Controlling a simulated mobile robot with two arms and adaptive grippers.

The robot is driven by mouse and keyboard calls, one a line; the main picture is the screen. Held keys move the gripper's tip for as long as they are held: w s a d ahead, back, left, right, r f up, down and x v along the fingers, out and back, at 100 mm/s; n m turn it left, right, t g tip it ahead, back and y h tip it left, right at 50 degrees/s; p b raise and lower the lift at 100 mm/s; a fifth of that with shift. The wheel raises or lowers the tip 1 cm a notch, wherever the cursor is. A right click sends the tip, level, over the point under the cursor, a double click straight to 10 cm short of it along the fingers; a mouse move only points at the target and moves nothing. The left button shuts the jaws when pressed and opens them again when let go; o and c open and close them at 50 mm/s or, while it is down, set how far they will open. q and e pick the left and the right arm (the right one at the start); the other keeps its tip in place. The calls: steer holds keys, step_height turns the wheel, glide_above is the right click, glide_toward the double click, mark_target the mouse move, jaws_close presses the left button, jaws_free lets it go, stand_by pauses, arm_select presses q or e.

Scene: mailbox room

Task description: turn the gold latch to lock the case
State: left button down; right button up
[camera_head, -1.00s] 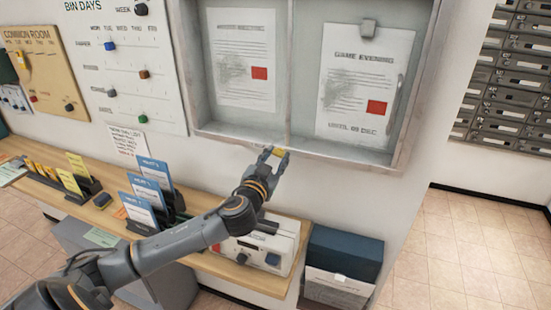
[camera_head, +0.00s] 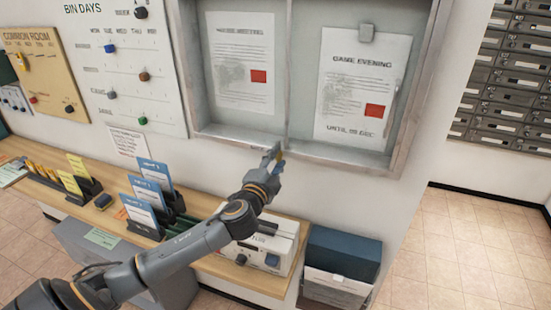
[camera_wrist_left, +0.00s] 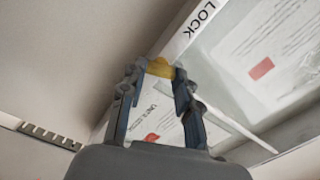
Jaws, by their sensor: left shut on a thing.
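The wall case (camera_head: 405,95) is a grey framed notice case with two panes. The gold latch (camera_wrist_left: 160,68) is on its lower frame, between the fingers of my left gripper (camera_wrist_left: 155,85) in the left wrist view. That gripper is shut on the latch, and the fingers hide part of it. The printed word LOCK (camera_wrist_left: 200,19) is on the frame close by. My right gripper is not in view.
A bin-days board (camera_head: 125,60) hangs left. Metal mailboxes (camera_head: 510,85) stand right, beyond open tiled floor.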

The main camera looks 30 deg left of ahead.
arm_select(q)
steer(key=shift+m+p, duration=0.5)
steer(key=shift+m, duration=1.4)
steer(key=shift+f, duration=0.1)
steer(key=c, duration=1)
jaws_free()
steer(key=shift+o, duration=0.2)
steer(key=v, duration=1.2)
steer(key=shift+f, duration=0.1)
